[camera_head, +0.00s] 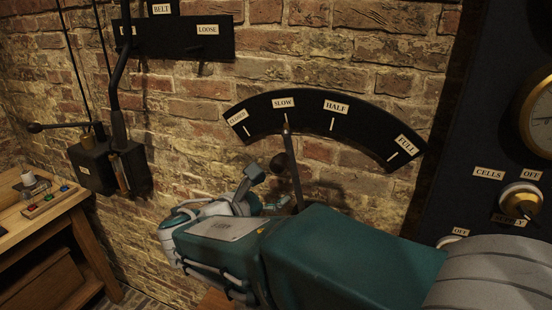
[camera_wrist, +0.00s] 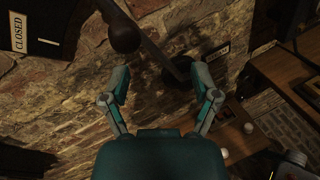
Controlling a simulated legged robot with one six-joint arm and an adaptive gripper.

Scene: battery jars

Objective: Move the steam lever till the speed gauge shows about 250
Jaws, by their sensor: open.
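The steam lever (camera_head: 293,172) is a dark bar on the brick wall. Its upper tip points at the SLOW label on a black curved scale (camera_head: 260,116) marked CLOSED, SLOW, HALF and FULL. My gripper (camera_head: 262,187) is beside the lever's lower part, on its left in the head view. In the wrist view my gripper (camera_wrist: 158,72) has its two fingers spread wide. A dark bar with a round knob (camera_wrist: 125,37) and a dark round hub (camera_wrist: 177,77) shows beyond the fingertips. I cannot tell any contact. No readable speed gauge shows.
A brass-rimmed dial (camera_head: 540,115) is cut off at the right edge, its reading unclear. Below it is a CELLS switch knob (camera_head: 520,203). A belt lever (camera_head: 119,75) hangs on the left wall. A wooden table (camera_head: 48,217) stands at lower left.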

